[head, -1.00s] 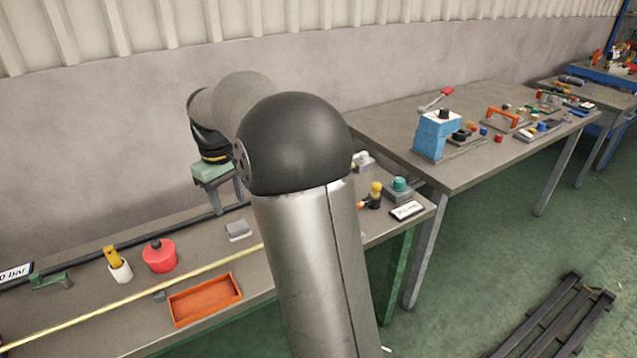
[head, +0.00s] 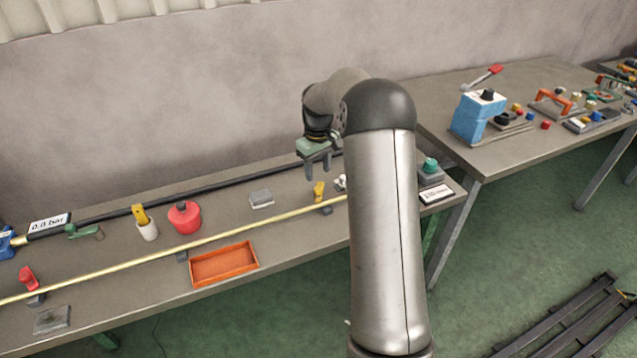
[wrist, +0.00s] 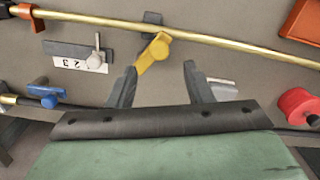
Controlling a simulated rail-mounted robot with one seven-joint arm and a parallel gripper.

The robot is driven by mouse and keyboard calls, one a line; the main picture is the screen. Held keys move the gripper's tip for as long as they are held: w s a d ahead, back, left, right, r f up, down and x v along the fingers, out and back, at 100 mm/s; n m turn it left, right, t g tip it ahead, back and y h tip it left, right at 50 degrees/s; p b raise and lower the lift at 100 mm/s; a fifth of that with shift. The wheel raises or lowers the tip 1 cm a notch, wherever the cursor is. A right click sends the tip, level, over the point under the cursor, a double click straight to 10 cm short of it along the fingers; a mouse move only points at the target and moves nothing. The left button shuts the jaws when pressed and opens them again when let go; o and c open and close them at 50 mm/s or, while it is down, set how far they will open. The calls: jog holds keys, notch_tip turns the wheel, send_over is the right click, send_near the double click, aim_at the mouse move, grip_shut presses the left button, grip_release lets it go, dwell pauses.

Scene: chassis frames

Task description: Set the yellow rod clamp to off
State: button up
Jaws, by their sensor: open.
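The yellow rod clamp (head: 319,191) has a yellow lever on a dark foot and sits on the brass rod (head: 230,235) near the right part of the bench. My gripper (head: 318,174) is open and empty, pointing down just above and behind the clamp. In the wrist view the lever lies just beyond and between the fingertips of my gripper (wrist: 159,66); I see no contact.
A red lever clamp (head: 28,280) sits on the rod at far left. An orange tray (head: 224,264), red pot (head: 185,217), white cup (head: 146,229) and grey block (head: 262,198) stand nearby. A numbered plate with a grey lever (wrist: 80,55) is beside the clamp.

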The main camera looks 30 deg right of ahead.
aim_at(319, 188)
notch_tip(319, 188, down, 6)
jog(key=shift+f+p, duration=0.1)
jog(key=shift+p, duration=0.25)
jog(key=shift+d, duration=0.1)
grip_shut()
